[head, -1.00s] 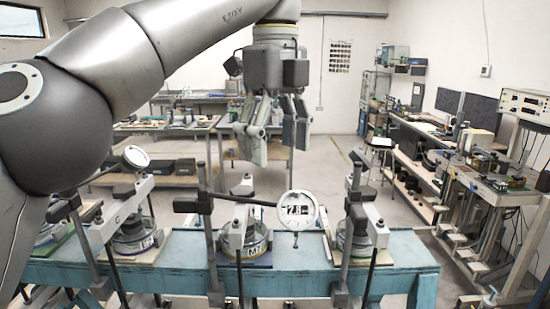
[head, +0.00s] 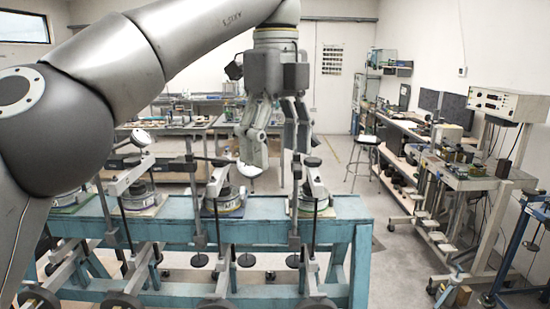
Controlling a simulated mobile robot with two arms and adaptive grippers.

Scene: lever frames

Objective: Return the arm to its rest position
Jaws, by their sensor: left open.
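My left arm (head: 140,60) comes in from the left, bent at the elbow, and reaches across the upper middle of the view. My left gripper (head: 277,145) hangs from it with fingers pointing down, apart and empty. In the picture it lies over the back edge of the blue bench (head: 270,232); whether it touches anything there I cannot tell, but it seems raised. My right gripper is not in view.
The blue bench carries several lever frames with round pots (head: 225,202) and upright posts (head: 194,200). At the right stand a cart with an instrument box (head: 507,104) and a long side bench (head: 400,135). A stool (head: 367,142) stands behind. Floor between is clear.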

